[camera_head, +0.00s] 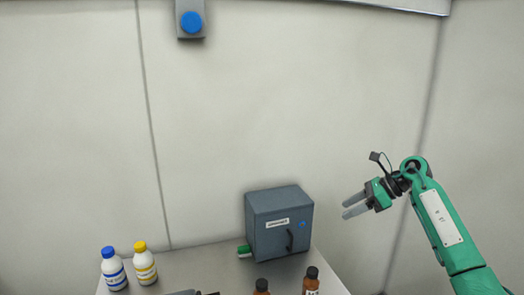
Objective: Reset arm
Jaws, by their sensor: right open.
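My right arm, green with a white plate, comes in from the lower right. My right gripper (352,205) is open and empty, with its two grey fingers pointing left. It is raised to the right of the grey box, apart from it and in front of the wall. My left gripper cannot be made out; a dark grey piece shows at the bottom edge, too cut off to identify.
A grey box (263,226) with a label and dark handle stands on the table (200,262). A blue-capped bottle (114,270) and a yellow-capped bottle (144,265) stand left. Two brown bottles (311,283) (262,290) stand in front. A blue button (191,22) is on the wall.

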